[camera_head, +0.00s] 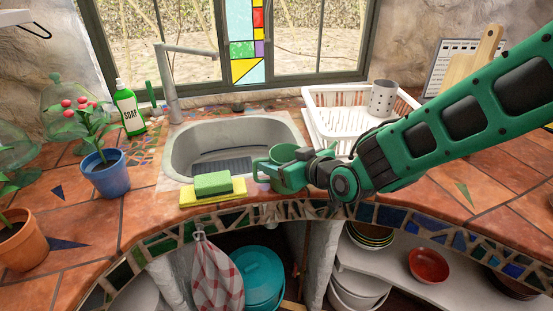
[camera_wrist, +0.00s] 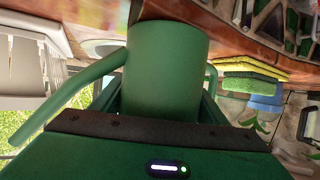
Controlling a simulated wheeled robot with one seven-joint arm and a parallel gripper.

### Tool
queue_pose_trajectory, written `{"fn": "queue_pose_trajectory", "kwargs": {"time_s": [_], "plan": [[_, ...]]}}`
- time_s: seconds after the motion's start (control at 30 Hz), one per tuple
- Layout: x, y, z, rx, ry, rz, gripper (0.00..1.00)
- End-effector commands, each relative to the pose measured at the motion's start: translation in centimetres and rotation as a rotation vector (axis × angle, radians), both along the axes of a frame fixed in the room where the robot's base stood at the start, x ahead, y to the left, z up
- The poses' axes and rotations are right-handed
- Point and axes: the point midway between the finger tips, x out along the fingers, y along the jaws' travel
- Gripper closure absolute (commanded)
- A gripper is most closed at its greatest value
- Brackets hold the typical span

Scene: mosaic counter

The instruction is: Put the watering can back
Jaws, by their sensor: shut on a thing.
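A green watering can (camera_head: 286,152) is at the counter's front edge, just right of the sponge, in front of the sink. My gripper (camera_head: 282,176) is shut on it and hides much of its body in the head view. In the wrist view the can's smooth green body (camera_wrist: 165,70) fills the middle, between the fingers of my gripper (camera_wrist: 158,108). A long green spout or handle (camera_wrist: 75,98) slants away to the left there. I cannot tell whether the can touches the counter.
The sink (camera_head: 235,140) lies behind the can. A green sponge (camera_head: 212,184) on a yellow cloth (camera_head: 235,191) is close to its left. A white dish rack (camera_head: 340,125) stands behind my arm. A blue potted plant (camera_head: 106,178) and a soap bottle (camera_head: 128,110) are further left.

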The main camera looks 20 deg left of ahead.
Motion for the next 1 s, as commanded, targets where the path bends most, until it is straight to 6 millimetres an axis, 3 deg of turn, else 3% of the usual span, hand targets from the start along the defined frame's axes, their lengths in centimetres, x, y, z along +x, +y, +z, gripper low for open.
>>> {"fn": "queue_pose_trajectory", "kwargs": {"time_s": [0.03,0.07,0.1,0.13,0.53,1.0], "plan": [[0.0,0.0,-0.1,0.0,0.0,0.0,0.73],[0.0,0.0,-0.1,-0.001,0.001,0.0,0.25],[0.0,0.0,-0.1,-0.001,0.001,0.0,0.16],[0.0,0.0,-0.1,-0.001,0.001,0.0,0.14],[-0.3,-0.6,0.4,0.0,0.0,-0.001,0.14],[-4.6,-6.6,3.5,0.001,0.0,-0.004,0.14]]}}
